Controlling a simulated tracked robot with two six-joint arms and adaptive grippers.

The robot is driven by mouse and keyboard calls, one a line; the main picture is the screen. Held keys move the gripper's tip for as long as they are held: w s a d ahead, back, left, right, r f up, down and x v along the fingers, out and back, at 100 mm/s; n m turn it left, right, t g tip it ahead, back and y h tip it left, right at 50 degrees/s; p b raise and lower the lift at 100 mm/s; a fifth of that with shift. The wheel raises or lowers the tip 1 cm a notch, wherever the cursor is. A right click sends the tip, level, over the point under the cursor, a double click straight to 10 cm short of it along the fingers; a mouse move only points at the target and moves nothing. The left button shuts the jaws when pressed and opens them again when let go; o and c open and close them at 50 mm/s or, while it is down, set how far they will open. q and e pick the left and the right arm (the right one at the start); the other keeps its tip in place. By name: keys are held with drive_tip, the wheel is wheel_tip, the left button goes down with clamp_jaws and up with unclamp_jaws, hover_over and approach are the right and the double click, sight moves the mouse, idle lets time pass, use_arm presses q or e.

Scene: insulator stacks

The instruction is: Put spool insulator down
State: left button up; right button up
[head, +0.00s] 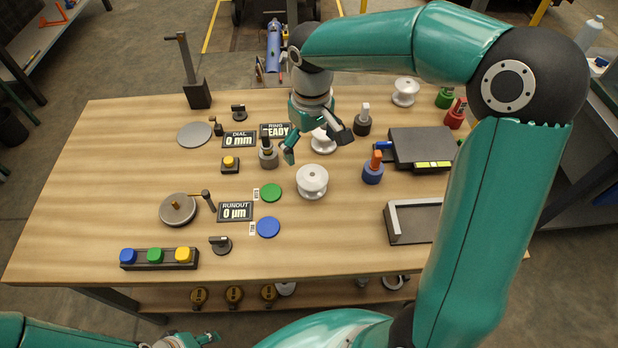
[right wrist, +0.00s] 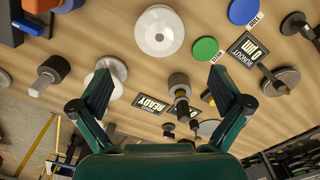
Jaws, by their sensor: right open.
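A white spool insulator (head: 312,182) stands upright on the table just in front of my right gripper (head: 316,147); it also shows in the right wrist view (right wrist: 160,32). A second white spool insulator (head: 322,143) stands behind it, partly hidden by a finger of my right gripper in both views. A third white spool (head: 405,92) stands at the back right. My right gripper is open and empty above the table, its fingers spread wide in the right wrist view (right wrist: 160,76). My left gripper (head: 207,338) is low at the bottom edge, beyond the table's front, partly cut off.
A grey post (head: 268,154) stands left of the right gripper, and an orange-topped blue one (head: 373,170) right of the near spool. Green (head: 271,192) and blue (head: 268,227) discs lie flat. A grey tray (head: 405,237) sits at the right. The table's front middle is clear.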

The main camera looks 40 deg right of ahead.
sight(311, 173)
wheel_tip(311, 173, down, 13)
drive_tip(key=shift+r, duration=0.2)
drive_tip(key=c, duration=1.5)
drive_tip(key=shift+c, duration=0.9)
drive_tip(key=shift+r, duration=0.15)
